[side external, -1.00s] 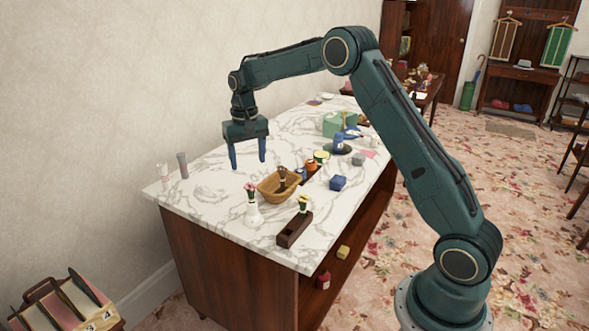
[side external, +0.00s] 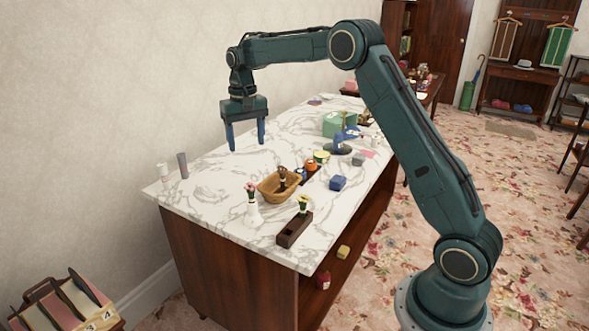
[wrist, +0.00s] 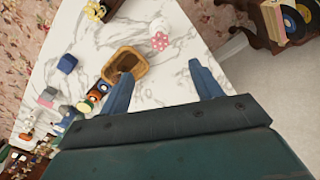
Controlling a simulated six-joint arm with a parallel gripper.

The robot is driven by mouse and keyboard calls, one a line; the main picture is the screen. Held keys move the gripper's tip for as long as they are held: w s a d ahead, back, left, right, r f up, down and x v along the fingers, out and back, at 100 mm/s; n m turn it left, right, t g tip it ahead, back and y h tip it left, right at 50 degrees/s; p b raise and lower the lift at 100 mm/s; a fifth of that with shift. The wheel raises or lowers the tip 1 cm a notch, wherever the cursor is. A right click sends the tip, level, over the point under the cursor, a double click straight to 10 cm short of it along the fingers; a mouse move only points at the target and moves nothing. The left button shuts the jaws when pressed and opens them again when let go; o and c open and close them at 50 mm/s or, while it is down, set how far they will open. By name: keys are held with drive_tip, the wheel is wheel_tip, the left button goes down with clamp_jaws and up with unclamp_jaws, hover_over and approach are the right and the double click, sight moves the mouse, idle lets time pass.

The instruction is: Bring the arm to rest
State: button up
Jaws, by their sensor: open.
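My gripper (side external: 247,136) is open and empty, with its two blue fingers pointing down above the marble counter (side external: 215,190). It hangs behind the wooden bowl (side external: 280,188) and clear of it. In the wrist view my gripper (wrist: 163,86) shows both fingers spread apart, with nothing between them but marble and the bowl (wrist: 126,64) near the left finger. From the side I cannot tell exactly how high the fingertips are above the counter.
A white vase with pink flowers (side external: 253,207), a dark wooden block (side external: 295,230) with a flower and a blue box (side external: 338,183) stand near the bowl. Two tubes (side external: 182,165) stand by the wall. A green box (side external: 340,124) is farther back. Marble around my gripper is clear.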

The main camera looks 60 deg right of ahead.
drive_tip(key=s+a+r+n+t, duration=0.1)
drive_tip(key=s+a+r, duration=0.3)
drive_tip(key=s+r, duration=0.3)
drive_tip(key=s+a+r+n+t, duration=0.2)
drive_tip(key=s+a+r, duration=0.2)
drive_tip(key=s, duration=0.5)
drive_tip(key=s+a+f+n+t, duration=0.1)
drive_tip(key=s+a+f, duration=0.1)
drive_tip(key=s, duration=0.8)
drive_tip(key=s+a+f+n+t, duration=0.1)
drive_tip(key=s+a+f, duration=0.1)
drive_tip(key=s, duration=0.8)
drive_tip(key=shift+a+f+n+t, duration=0.2)
drive_tip(key=shift+a+n+t, duration=0.1)
drive_tip(key=shift+a+n, duration=0.15)
